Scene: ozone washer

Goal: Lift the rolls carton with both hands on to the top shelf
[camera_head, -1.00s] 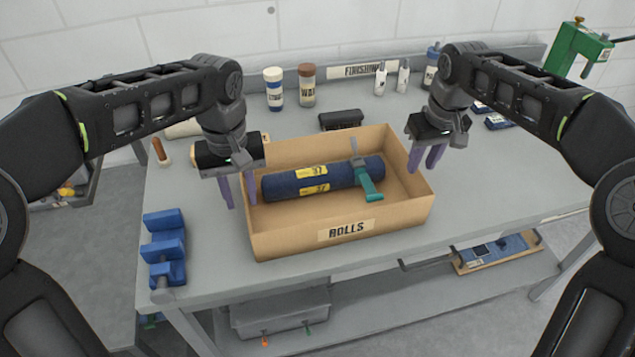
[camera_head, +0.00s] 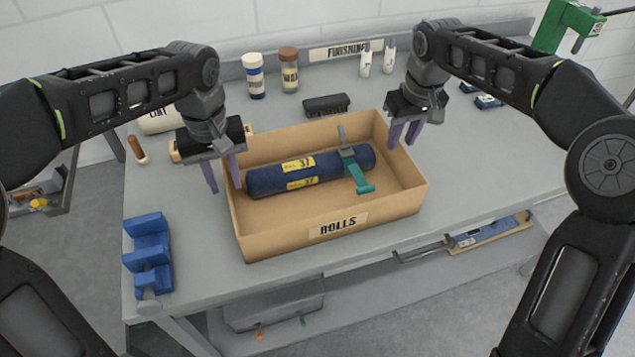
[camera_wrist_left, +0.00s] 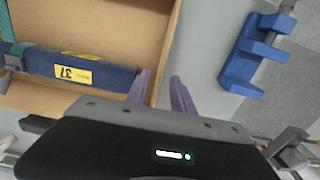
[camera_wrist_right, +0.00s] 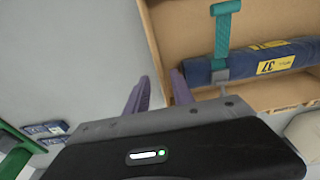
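The rolls carton (camera_head: 300,245) is an open cardboard box with a "ROLLS" label, standing on the grey bench. In the left wrist view the carton wall (camera_wrist_left: 168,60) runs between the fingers. My right gripper (camera_head: 403,133) is open at the right wall near the back corner. The right wrist view shows the carton wall (camera_wrist_right: 160,50) between its fingers. Neither is closed on the wall.
A blue stepped holder (camera_head: 148,255) stands at the bench's front left. A dark brush (camera_head: 326,105) and bottles (camera_head: 289,75) stand behind the carton. A lower shelf (camera_head: 370,290) lies under the bench. A green press (camera_head: 568,25) is at the back right.

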